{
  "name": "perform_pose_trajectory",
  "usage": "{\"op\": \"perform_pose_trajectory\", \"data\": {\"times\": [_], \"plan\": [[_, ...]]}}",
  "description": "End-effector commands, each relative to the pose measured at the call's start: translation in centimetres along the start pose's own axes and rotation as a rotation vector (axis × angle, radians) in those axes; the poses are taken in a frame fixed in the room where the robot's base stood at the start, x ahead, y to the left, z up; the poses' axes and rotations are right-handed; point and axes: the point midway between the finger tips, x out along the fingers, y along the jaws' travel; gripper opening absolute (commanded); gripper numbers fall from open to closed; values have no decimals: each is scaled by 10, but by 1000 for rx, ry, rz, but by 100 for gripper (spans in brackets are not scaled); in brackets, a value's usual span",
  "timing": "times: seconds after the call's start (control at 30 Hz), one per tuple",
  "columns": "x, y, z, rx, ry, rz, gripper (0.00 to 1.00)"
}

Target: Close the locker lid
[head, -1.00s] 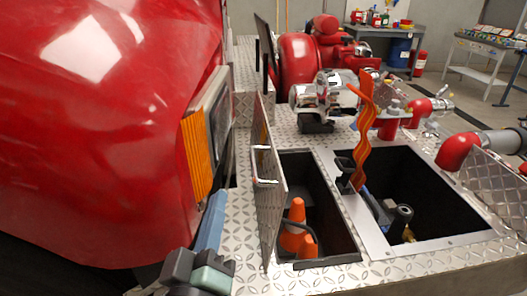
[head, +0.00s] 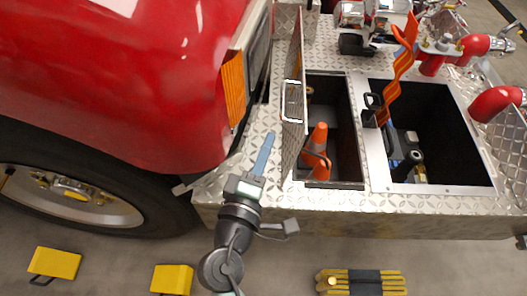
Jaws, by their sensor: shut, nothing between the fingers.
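The locker lid (head: 294,118) is a diamond-plate panel with a silver handle. It stands upright, open, along the left edge of the locker opening. The locker (head: 342,95) is a dark compartment holding an orange traffic cone (head: 318,137) and a dark looped object. My gripper (head: 268,138) is shut and empty, its slim blue-grey fingers pointing away from me over the bumper deck. It is left of the lid, between the lid and the red truck body, with a small gap to the lid in the picture. The fingertips' height is hard to tell.
The red truck body (head: 130,80) and its orange marker light (head: 234,90) crowd my gripper's left. A second open compartment (head: 446,117) with hose fittings lies right of the locker. A wavy orange strap (head: 399,70) rises between them. Yellow chocks (head: 172,280) lie on the floor.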

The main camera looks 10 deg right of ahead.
Motion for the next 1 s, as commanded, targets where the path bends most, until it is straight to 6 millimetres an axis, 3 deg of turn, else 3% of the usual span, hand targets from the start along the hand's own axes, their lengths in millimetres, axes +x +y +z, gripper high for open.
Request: {"op": "perform_pose_trajectory", "data": {"times": [0.1, 0.23, 0.5, 1.0], "plan": [[28, 3, 0, 1, -3, 1, 0], [49, 3, 4, -1, -4, -1, 0], [54, 1, 35, 0, -1, -1, 0], [55, 1, 40, 6, 0, -1, 0]]}}
